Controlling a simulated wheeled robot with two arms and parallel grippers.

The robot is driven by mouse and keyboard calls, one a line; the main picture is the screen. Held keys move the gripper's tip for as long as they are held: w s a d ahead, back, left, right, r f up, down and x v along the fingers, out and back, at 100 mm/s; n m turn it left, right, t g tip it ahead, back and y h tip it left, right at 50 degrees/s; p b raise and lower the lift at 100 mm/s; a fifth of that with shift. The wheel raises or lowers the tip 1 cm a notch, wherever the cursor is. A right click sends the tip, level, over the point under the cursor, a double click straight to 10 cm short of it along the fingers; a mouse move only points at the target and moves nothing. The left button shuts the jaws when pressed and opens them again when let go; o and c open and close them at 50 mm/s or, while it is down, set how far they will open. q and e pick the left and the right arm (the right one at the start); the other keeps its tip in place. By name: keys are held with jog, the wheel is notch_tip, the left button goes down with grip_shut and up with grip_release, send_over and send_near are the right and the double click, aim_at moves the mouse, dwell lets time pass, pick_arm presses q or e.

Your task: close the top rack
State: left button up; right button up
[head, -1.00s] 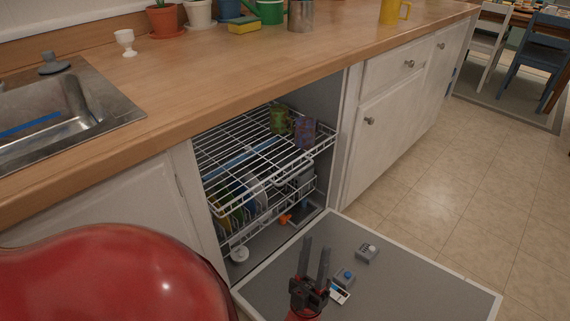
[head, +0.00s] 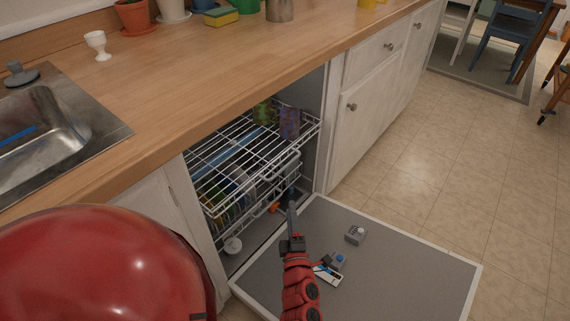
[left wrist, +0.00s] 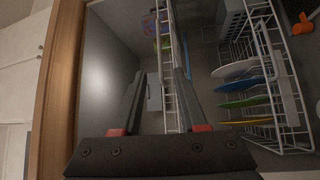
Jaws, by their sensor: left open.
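The white wire top rack (head: 235,152) is partly out of the dishwasher under the counter. It holds a green cup (head: 263,112) and a purple cup (head: 289,123) at its back right. My left gripper (head: 292,212) is just in front of the racks, above the open door, with fingers pointing toward the dishwasher. In the left wrist view its two fingers (left wrist: 160,74) are apart with nothing held; the top rack (left wrist: 172,75) shows edge-on beyond them. I see no clear contact with the rack. My right gripper is out of view.
The open dishwasher door (head: 410,260) lies low in front, with dispenser parts on it. The lower rack (head: 240,220) holds several coloured plates. The wooden counter (head: 200,90) overhangs the dishwasher. Floor (head: 450,160) at right is clear.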

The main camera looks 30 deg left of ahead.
aim_at(286, 165)
pick_arm(q)
jog(key=b+x, duration=0.2)
jog(key=x, duration=1.5)
jog(key=shift+s+r+b, duration=0.1)
jog(key=shift+r+b, duration=0.05)
jog(key=shift+b, duration=0.25)
grip_shut()
dwell(0.3)
